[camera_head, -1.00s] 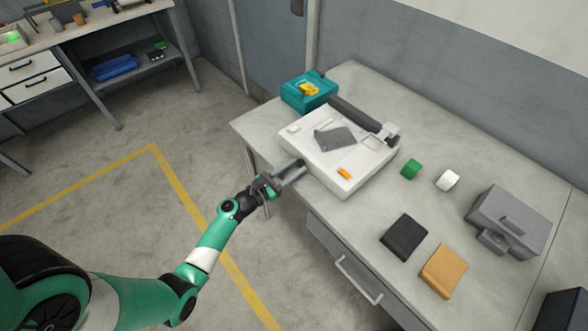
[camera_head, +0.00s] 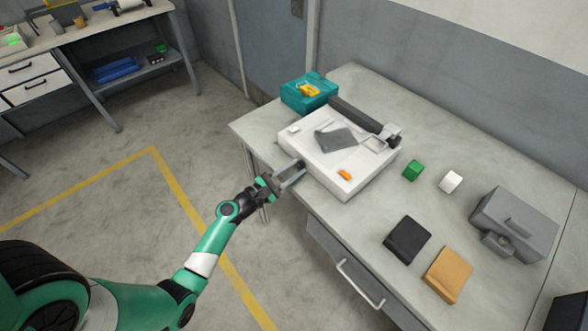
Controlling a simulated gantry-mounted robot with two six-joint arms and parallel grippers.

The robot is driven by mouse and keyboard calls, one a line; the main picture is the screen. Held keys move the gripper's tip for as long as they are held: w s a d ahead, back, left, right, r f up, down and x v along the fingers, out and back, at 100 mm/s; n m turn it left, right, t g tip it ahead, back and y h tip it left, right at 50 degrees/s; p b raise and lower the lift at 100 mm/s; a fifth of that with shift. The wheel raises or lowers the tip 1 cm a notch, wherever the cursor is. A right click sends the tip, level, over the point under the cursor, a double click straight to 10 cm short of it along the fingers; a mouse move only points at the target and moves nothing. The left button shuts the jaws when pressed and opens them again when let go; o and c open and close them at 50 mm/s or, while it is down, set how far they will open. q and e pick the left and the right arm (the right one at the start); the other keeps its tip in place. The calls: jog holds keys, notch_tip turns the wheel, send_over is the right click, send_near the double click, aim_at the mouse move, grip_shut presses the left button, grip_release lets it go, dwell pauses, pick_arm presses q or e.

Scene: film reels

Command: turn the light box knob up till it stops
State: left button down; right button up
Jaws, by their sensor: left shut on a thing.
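The light box (camera_head: 325,170) is a white box on the grey table, with a dark grey flat piece (camera_head: 336,140) on top. Its knob cannot be made out; the spot on its front left side is covered by my left gripper (camera_head: 301,166). That gripper reaches in from the left at the box's front face, with its fingertips against it. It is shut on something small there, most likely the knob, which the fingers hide. My right gripper is not in view.
A teal bin (camera_head: 300,100) stands behind left. Green (camera_head: 413,170) and white (camera_head: 451,181) blocks, a black case (camera_head: 407,240), a tan case (camera_head: 448,274) and a grey device (camera_head: 513,225) stand to the right. A drawer (camera_head: 345,270) is below.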

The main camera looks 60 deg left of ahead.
pick_arm(q)
jog(key=c, duration=0.6)
grip_release()
jog(key=p+v, duration=0.1)
jog(key=v, duration=1)
jog(key=shift+s+d, duration=0.15)
jog(key=shift+s, duration=0.15)
